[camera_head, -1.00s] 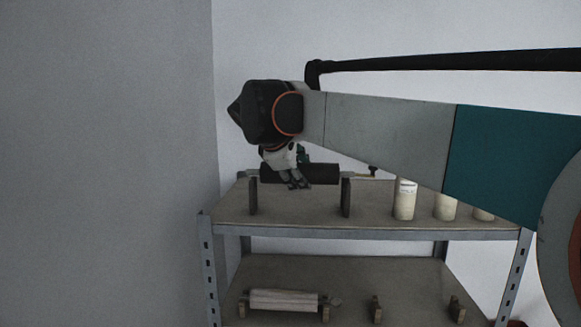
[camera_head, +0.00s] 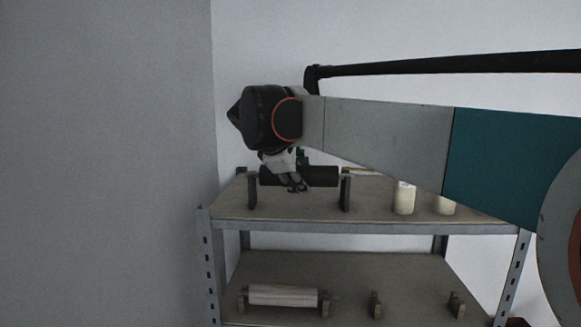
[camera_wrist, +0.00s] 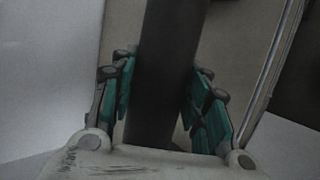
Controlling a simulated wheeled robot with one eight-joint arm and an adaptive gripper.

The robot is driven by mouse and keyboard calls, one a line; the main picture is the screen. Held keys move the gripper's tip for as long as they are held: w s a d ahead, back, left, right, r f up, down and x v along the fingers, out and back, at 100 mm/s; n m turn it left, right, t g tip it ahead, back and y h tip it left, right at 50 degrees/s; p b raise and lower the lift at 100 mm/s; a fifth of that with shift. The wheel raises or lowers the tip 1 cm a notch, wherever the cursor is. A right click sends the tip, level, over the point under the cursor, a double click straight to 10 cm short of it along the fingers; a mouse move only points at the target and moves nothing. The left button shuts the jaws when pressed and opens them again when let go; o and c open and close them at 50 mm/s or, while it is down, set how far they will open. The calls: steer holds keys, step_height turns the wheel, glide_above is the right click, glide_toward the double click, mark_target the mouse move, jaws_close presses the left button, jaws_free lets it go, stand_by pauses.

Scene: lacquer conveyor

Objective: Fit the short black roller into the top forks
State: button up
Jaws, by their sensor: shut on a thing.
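The short black roller (camera_head: 318,176) lies level across the pair of dark upright forks on the top shelf, between the left fork (camera_head: 252,192) and the right fork (camera_head: 345,191). My gripper (camera_head: 297,187) is shut on the roller left of its middle. In the wrist view the roller (camera_wrist: 168,60) runs between the teal finger pads of my gripper (camera_wrist: 160,100). A pale shaft end shows at the right fork. The left end is partly hidden, and I cannot tell whether both ends sit fully in the slots.
Cream cylindrical containers (camera_head: 404,198) stand right of the forks on the top shelf (camera_head: 380,218). On the lower shelf a pale roller (camera_head: 283,296) rests between brown supports, with empty supports (camera_head: 375,304) to its right. A wall is at left.

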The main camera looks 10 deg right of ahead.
steer(key=shift+f, duration=0.4)
steer(key=o, duration=1.5)
steer(key=shift+s+r, duration=0.1)
steer(key=v, duration=0.8)
